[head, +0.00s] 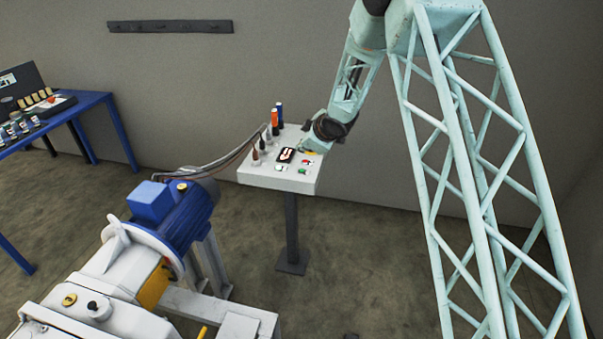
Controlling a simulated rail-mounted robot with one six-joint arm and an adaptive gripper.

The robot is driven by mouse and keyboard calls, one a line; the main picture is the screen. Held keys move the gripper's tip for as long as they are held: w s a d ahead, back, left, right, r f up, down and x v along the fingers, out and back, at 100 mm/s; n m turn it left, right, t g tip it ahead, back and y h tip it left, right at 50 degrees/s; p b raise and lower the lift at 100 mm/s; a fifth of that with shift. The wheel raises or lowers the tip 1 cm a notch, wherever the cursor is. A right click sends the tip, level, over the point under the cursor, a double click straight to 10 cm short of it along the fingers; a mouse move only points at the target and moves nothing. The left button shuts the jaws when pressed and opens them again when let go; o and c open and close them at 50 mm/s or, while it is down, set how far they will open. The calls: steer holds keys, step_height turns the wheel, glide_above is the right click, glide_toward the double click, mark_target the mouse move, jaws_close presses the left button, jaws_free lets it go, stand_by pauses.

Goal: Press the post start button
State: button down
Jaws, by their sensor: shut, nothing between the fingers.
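The control box (258,176) is a white panel on a dark post in the head view. Small buttons sit on its top near the front: a green one (302,171), a red-and-white one (307,162) and a white one (281,168). No label is readable, so I cannot tell which is the post start button. My gripper (304,150) is shut and empty, low over the back right of the panel, just behind the red-and-white button. Whether its tips touch the panel cannot be told. Part of the panel's right back is hidden by my gripper.
A dark-framed display (286,155) lies mid-panel. A blue-and-white pump (150,230) stands front left. Cables run behind it. A blue table (85,105) is far left.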

mark_target(301, 171)
steer(key=shift+f+b, duration=3.1)
steer(key=shift+f, duration=0.7)
